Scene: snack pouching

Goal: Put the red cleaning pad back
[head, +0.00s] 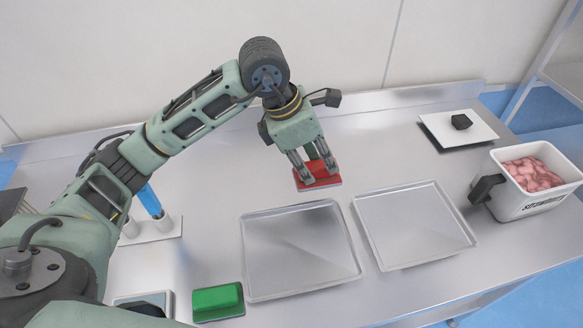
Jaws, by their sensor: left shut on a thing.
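The red cleaning pad (326,174) is at the middle of the steel table, behind the two metal trays. My left gripper (314,170) points down at it with its fingers on the pad's dark raised part, and it is shut on the pad. The fingers hide some of the pad. I cannot tell whether the pad touches the table or is just above it. My right gripper is not in view.
Two empty metal trays, left (256,285) and right (421,262), lie in front. A green pad (218,301) is at the front left. A white tub of pink pieces (520,205) and a white board (480,128) with a black block stand right. A blue-handled tool (149,199) is left.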

